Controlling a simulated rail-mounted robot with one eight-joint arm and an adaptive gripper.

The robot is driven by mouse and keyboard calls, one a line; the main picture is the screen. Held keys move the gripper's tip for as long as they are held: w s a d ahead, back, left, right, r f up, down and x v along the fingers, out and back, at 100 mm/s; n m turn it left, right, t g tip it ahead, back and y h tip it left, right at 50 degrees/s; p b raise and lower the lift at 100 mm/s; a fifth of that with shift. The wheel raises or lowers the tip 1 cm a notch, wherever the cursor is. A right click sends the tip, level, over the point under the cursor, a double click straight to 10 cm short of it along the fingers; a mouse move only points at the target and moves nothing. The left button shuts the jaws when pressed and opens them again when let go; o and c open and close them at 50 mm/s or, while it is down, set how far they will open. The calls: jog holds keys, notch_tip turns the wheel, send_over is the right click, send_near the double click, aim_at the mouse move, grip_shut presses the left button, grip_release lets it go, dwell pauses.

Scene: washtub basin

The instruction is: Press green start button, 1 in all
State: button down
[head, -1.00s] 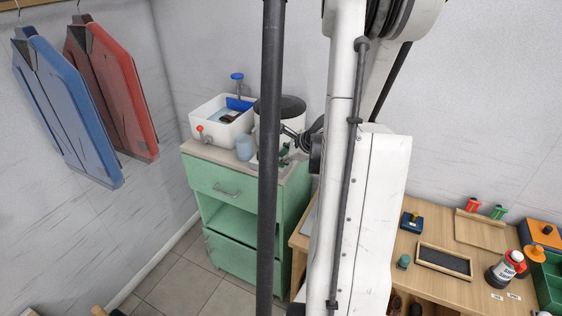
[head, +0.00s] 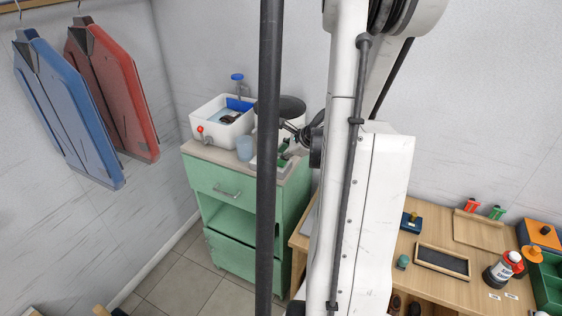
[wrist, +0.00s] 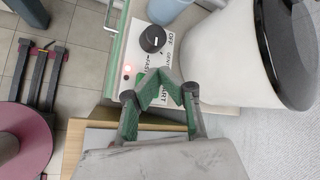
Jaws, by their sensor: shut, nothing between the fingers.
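My gripper (wrist: 160,86) has green fingers, shut and empty, over the lower part of the panel beside the START lettering. I cannot tell whether the fingertips touch the panel. In the head view my gripper (head: 284,158) is low over the cabinet top, partly behind a dark pole.
A white drum with a black lid (wrist: 292,50) stands right of the panel. A blue cup (head: 244,149) and a white basin (head: 207,128) are nearby on the green cabinet (head: 225,185). A wooden workbench (head: 430,285) with several items is at right.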

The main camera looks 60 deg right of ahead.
aim_at(282, 162)
jog(key=shift+r+p, duration=1.3)
jog(key=shift+r, duration=1.05)
